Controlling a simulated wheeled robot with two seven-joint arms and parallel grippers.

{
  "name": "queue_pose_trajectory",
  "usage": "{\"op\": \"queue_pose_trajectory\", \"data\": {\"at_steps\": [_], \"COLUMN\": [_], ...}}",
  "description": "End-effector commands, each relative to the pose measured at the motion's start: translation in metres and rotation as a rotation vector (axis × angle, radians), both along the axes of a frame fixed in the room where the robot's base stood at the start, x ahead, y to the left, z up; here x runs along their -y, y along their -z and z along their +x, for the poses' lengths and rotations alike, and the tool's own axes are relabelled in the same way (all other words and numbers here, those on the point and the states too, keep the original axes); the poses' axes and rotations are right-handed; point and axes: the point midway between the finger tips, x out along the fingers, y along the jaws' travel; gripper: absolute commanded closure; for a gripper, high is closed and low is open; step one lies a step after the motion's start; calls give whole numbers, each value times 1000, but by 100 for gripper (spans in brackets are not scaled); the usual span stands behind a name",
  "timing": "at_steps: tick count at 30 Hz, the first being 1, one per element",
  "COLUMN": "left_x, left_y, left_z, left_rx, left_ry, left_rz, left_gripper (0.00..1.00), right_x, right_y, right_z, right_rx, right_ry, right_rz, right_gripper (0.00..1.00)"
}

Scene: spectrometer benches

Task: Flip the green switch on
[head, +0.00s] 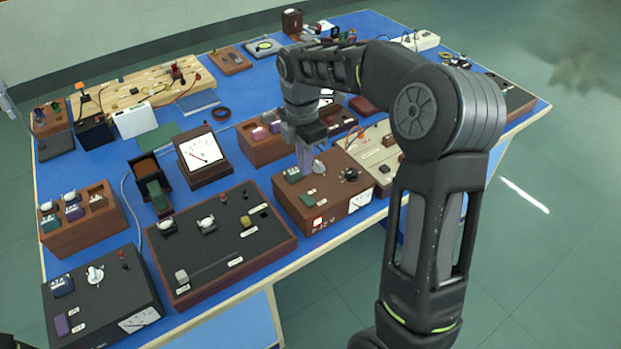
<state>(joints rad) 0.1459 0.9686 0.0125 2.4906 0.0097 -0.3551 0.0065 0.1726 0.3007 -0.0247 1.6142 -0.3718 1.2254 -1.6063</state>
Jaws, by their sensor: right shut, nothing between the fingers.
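A small dark green switch block (293,174) sits on the top left of a brown instrument box (325,210) near the table's front edge. Which way the switch is set is too small to tell. My right gripper (304,158) reaches in from the right, points down and is shut and empty. Its fingertips are just above and behind the green block; I cannot tell whether they touch the box. My left gripper is not in view.
A dark-topped brown box (215,240) and a black box (100,300) stand to the left along the front edge. A meter (201,155) and an open brown box (262,145) stand behind. A beige box (372,155) stands close on the right. Bare blue tabletop (250,190) is narrow here.

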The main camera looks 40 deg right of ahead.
Motion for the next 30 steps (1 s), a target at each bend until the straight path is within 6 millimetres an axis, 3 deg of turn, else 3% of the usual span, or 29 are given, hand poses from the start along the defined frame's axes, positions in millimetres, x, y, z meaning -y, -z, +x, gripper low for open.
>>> {"op": "queue_pose_trajectory", "data": {"at_steps": [6, 10, 30], "left_x": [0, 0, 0], "left_y": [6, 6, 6], "left_z": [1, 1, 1], "left_rx": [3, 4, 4], "left_ry": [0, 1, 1], "left_rz": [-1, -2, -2], "left_gripper": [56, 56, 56], "right_x": [-1, -1, -1], "right_y": [-42, -54, -57], "right_z": [4, 4, 4], "right_rx": [7, 6, 5], "right_ry": [-2, -2, -2], "right_rz": [1, 1, 0], "right_gripper": [100, 100, 100]}}
